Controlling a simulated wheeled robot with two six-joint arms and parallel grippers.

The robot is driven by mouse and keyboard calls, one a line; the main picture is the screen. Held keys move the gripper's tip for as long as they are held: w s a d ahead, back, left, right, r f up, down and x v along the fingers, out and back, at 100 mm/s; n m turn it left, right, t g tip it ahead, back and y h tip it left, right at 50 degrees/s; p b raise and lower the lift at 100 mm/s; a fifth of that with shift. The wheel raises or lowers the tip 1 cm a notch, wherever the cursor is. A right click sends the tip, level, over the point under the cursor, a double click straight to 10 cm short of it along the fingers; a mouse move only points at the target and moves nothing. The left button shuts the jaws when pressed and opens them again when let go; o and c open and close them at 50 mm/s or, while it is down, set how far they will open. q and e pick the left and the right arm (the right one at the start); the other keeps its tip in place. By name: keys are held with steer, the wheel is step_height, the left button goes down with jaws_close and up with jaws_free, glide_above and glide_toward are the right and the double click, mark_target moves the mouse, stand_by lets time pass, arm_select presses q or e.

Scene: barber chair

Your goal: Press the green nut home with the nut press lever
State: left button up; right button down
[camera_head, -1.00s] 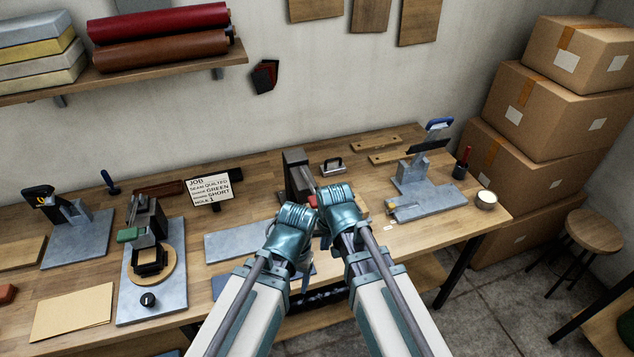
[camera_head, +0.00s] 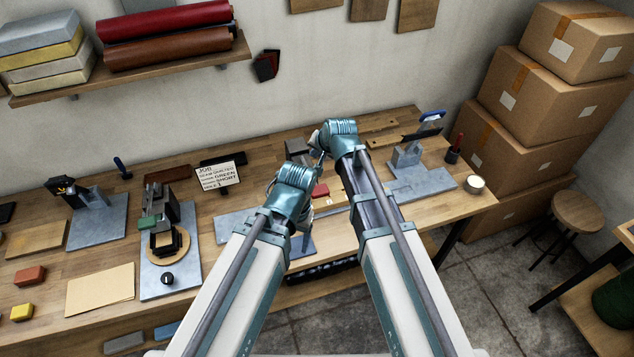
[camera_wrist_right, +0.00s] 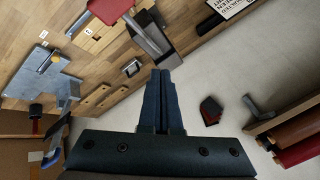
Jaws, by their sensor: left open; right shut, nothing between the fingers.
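A bench device with a grey base (camera_head: 420,185) and a raised blue-ended handle (camera_head: 432,116) stands at the right of the bench. It also shows at the left of the right wrist view (camera_wrist_right: 45,78), with a small yellow part on it. I cannot tell for sure that it is the nut press. No green nut can be made out. My right gripper (camera_head: 322,146) is over the bench's middle, left of that device; its fingers (camera_wrist_right: 161,100) are shut and empty in the right wrist view. My left gripper (camera_head: 298,190) is open, lower and nearer; its fingertips are mostly hidden.
A grey device with a red part (camera_wrist_right: 110,10) stands mid-bench near my grippers. A job card (camera_head: 220,177) reads quilted, green, short. A green-handled device (camera_head: 165,225) stands left. Stacked boxes (camera_head: 535,110) flank the bench's right end.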

mark_target(317, 186)
steer(key=shift+f, duration=0.15)
steer(key=f+b, duration=0.2)
steer(key=b, duration=0.1)
steer(key=s+f+b, duration=0.1)
steer(key=f+b, duration=0.1)
steer(key=f, duration=0.1)
steer(key=f+b, duration=0.3)
steer(key=shift+s+d+f+b, duration=0.25)
steer(key=shift+s+b, duration=0.05)
steer(key=shift+b, duration=0.05)
stand_by(1.8)
steer(key=shift+f+b, duration=0.4)
